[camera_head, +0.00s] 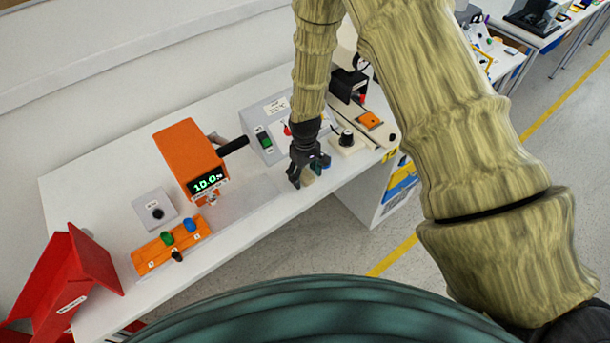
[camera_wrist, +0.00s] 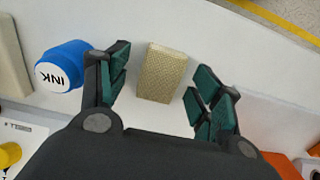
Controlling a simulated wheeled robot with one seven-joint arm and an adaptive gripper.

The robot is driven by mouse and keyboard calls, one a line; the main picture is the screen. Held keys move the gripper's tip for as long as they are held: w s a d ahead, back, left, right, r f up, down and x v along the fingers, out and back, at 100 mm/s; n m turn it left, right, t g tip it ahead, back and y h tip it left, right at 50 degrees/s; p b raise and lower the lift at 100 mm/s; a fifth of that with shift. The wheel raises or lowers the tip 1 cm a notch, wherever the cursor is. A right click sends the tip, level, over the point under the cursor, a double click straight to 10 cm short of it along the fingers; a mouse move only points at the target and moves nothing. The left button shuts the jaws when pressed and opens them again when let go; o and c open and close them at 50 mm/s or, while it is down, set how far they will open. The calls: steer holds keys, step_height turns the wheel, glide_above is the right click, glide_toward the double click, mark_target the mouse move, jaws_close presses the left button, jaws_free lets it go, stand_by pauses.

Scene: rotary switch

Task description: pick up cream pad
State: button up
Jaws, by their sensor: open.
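The cream pad (camera_wrist: 162,73) is a small textured tan block lying on the white table, between the two open fingers of my gripper (camera_wrist: 158,88) in the wrist view. There is a visible gap on its right side and a smaller one on its left. In the head view, my gripper (camera_head: 309,172) reaches down near the table's front edge. The pad (camera_head: 307,177) shows only partly there, between and behind the fingers. Whether the fingertips are level with the pad is hard to tell.
The white table (camera_head: 100,185) also holds an orange device with a display (camera_head: 190,160), a grey switch box (camera_head: 262,130) and an orange block with knobs (camera_head: 172,245). The table edge is close.

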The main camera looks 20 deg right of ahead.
steer(key=c, duration=1)
steer(key=shift+r+b, duration=0.85)
steer(key=shift+r, duration=0.25)
steer(key=s+d+r+b, duration=0.1)
steer(key=s+d+b, duration=0.1)
steer(key=s, duration=0.3)
steer(key=s+d+r+b, duration=0.1)
steer(key=s+d, duration=0.1)
steer(key=s, duration=0.3)
steer(key=s+d+b, duration=0.2)
steer(key=s, duration=0.2)
steer(key=shift+s+d+r+b, duration=0.15)
steer(key=shift+s+r+b, duration=0.2)
steer(key=shift+s+r, duration=0.05)
